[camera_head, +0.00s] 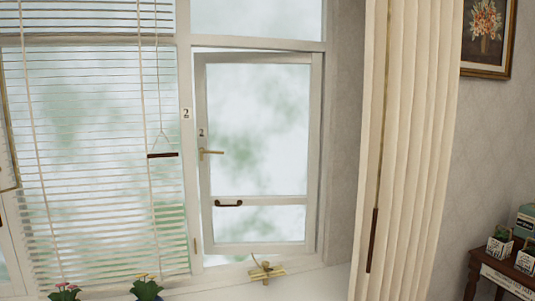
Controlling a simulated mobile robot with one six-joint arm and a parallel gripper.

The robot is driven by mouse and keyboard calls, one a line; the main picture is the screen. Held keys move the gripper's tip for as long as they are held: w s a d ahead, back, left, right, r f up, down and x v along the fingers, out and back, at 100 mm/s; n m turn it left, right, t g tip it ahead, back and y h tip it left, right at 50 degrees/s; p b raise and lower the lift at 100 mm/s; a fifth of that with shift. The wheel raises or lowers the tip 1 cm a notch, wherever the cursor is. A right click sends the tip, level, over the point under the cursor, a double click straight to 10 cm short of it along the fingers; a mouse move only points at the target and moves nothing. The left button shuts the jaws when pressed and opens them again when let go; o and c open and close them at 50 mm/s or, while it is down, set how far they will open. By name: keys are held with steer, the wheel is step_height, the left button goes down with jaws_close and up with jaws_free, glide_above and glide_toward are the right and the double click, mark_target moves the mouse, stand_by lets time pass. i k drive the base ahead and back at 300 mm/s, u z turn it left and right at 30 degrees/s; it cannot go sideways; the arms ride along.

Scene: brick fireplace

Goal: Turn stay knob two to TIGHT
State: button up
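A white casement window sash (205,215) marked with a "2" stands slightly ajar in its frame. It has a brass lever handle (211,151) on its left side and a dark pull handle (229,204) lower down. A brass stay fitting (266,270) sits at the sill below the sash. A small upright part rises from it, which looks like its knob. The TIGHT marking and the knob's setting are too small to read. My gripper is not in view.
Slatted blinds (95,130) with cords and a dark cord bar (162,155) cover the left window. Potted plants (146,289) stand at the sill's lower left. A cream curtain (415,150) hangs at right, with a dark rod (372,240). A small table (500,278) stands far right.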

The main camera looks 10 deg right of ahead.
mark_target(265, 263)
steer(key=z, duration=0.05)
steer(key=k, duration=0.4)
steer(key=u, duration=0.3)
steer(key=i, duration=0.9)
steer(key=u, duration=0.7)
